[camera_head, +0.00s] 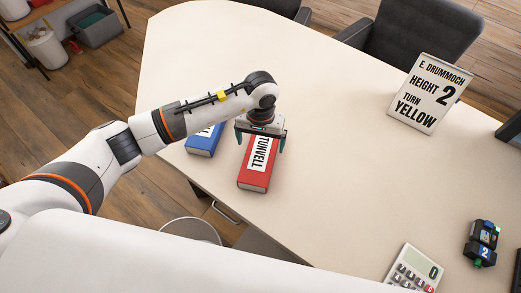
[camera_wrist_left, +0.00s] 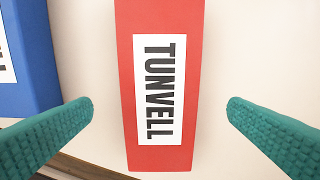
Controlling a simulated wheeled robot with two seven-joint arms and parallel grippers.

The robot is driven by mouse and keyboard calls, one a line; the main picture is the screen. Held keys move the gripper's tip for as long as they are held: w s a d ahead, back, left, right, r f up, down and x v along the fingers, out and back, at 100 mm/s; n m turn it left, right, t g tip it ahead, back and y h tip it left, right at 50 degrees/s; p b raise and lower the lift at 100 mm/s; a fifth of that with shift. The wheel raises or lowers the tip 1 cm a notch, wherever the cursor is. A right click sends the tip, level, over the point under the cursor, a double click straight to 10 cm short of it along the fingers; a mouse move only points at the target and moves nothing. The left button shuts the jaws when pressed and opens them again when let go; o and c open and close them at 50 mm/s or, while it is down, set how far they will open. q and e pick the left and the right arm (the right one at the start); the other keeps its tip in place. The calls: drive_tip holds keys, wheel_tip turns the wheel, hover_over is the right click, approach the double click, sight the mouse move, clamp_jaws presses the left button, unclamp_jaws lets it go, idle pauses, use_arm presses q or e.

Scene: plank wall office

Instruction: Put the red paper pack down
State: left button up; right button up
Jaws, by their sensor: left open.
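The red paper pack (camera_head: 255,179), with a white label reading TUNVELL, lies on the desk near its front edge. In the left wrist view the red pack (camera_wrist_left: 158,158) runs down the middle of the picture. My left gripper (camera_head: 260,142) is above the pack, with its two teal fingers open, one on each side. In the left wrist view both fingers stand apart from the pack, with clear gaps. The far end of the pack is hidden under the gripper in the head view. My right gripper is not in view.
A blue pack (camera_head: 204,143) lies just left of the red one. The desk (camera_head: 330,130) is bare to the right. A sign (camera_head: 428,94), a calculator (camera_head: 412,270) and a small dark device (camera_head: 482,244) stand further right. Chairs are behind the desk.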

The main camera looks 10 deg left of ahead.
sight(261, 153)
use_arm(q)
wheel_tip(261, 153, up, 6)
drive_tip(key=b, duration=0.1)
drive_tip(key=shift+r, duration=0.15)
drive_tip(key=shift+d, duration=0.1)
idle(0.4)
